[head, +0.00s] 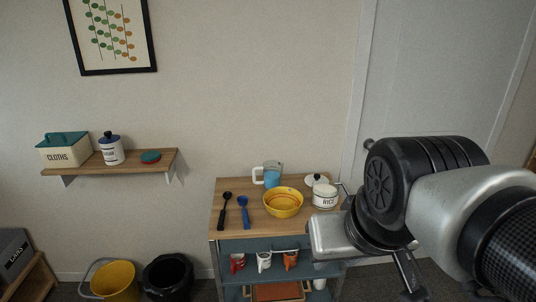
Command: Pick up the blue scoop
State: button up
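The blue scoop (244,213) lies on the wooden top of the cart (232,190), left of the yellow bowl, its bowl end toward the wall and its handle toward the front. A black scoop or ladle (223,211) lies close beside it on the left. My arm fills the right side of the view. Dark parts at its end, likely my gripper (408,276), show beside the cart, well to the right of the blue scoop and apart from it. The fingers are not clear enough to tell open from shut.
A yellow bowl (283,203), a measuring jug with blue contents (269,175) and a RICE jar (325,196) stand on the cart. Mugs (264,261) hang or stand below. A wall shelf (115,164) and bins (168,277) are left.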

aim_at(242, 200)
jog(key=i+j+z, duration=0.25)
jog(key=i+j, duration=0.2)
jog(key=i+j+z, duration=0.3)
jog(key=i+j, duration=0.25)
